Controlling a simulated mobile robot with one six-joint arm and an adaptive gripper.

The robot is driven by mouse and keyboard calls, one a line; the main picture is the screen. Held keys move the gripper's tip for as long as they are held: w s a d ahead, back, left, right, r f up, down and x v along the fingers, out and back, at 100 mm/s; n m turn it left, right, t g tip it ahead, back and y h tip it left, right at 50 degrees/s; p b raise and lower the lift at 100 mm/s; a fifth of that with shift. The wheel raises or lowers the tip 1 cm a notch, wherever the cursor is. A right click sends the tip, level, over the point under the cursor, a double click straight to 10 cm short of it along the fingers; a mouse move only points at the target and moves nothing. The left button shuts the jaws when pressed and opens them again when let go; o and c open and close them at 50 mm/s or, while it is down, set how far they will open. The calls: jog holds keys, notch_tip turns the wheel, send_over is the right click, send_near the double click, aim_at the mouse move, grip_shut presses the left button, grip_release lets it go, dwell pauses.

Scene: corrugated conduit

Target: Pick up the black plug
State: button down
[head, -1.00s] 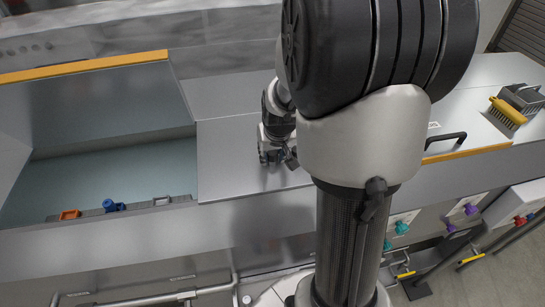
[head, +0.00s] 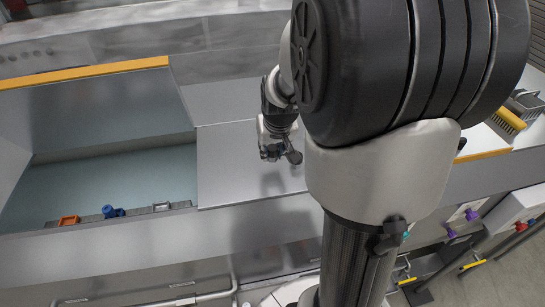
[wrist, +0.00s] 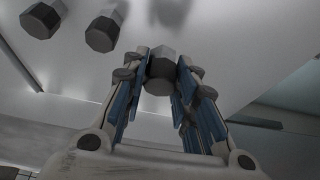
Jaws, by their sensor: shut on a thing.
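The black plug (wrist: 160,74) is a short, dark grey-black faceted cylinder. In the wrist view it sits between the tips of the two blue-padded fingers of my gripper (wrist: 160,80), which is shut on it. In the head view my gripper (head: 278,152) is above the grey metal worktop (head: 228,165), with a soft shadow on the worktop below it. I cannot clearly make out the plug in the head view.
Two more dark faceted pieces, a left one (wrist: 42,20) and a right one (wrist: 104,30), show at the wrist view's upper left. An open recess at left holds an orange part (head: 68,221) and a blue part (head: 112,211). A yellow brush (head: 508,114) is at far right.

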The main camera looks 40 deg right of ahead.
notch_tip(320, 180, up, 16)
jog(key=f, duration=0.1)
notch_tip(320, 180, up, 6)
jog(key=p, duration=0.4)
send_over(273, 147)
